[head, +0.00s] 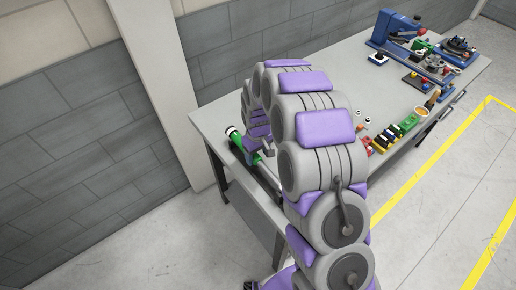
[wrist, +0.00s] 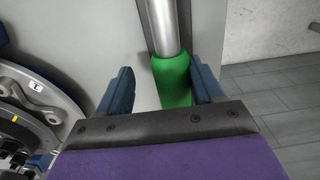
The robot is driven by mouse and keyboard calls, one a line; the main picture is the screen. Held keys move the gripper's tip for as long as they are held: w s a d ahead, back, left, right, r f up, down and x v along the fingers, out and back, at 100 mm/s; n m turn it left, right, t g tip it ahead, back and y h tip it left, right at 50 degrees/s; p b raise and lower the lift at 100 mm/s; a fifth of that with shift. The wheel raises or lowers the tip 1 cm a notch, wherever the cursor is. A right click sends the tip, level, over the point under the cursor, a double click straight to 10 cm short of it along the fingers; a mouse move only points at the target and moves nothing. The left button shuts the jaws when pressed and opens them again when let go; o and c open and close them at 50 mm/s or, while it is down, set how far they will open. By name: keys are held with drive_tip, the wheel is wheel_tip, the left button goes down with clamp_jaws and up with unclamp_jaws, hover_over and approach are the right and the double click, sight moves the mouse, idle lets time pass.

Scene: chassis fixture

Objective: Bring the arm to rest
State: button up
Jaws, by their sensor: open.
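My arm reaches over the left end of the grey workbench (head: 222,112) in the head view. My gripper (wrist: 162,75) shows in the wrist view with its two blue fingers spread apart. A green grip with a metal shaft (wrist: 172,80) lies between the fingers, close to the right one. I cannot tell whether they touch. In the head view a green object with a black and white end (head: 238,139) is at the bench's left end, near the hand. My arm hides most of the gripper there.
A grey round fixture (wrist: 35,95) fills the left of the wrist view. Several coloured parts (head: 395,133) line the bench's front edge. A blue machine (head: 397,30) stands at the far end. A grey wall (head: 60,120) runs behind. The floor at right is clear, with a yellow line (head: 430,178).

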drive_tip(key=a, duration=0.1)
drive_tip(key=a+f, duration=0.1)
drive_tip(key=a, duration=0.2)
drive_tip(key=shift+w+f, duration=0.25)
drive_tip(key=shift+f, duration=0.1)
drive_tip(key=shift+a, duration=0.1)
drive_tip(key=shift+o, duration=0.3)
drive_tip(key=shift+d+r, duration=0.1)
drive_tip(key=shift+d, duration=0.25)
drive_tip(key=shift+s+d+r, duration=0.1)
drive_tip(key=shift+d+r, duration=0.05)
drive_tip(key=shift+d, duration=0.9)
drive_tip(key=c, duration=0.3)
drive_tip(key=shift+d, duration=0.15)
drive_tip(key=shift+c, duration=0.7)
drive_tip(key=shift+a, duration=0.9)
drive_tip(key=c, duration=0.6)
drive_tip(key=shift+d, duration=0.35)
clamp_jaws()
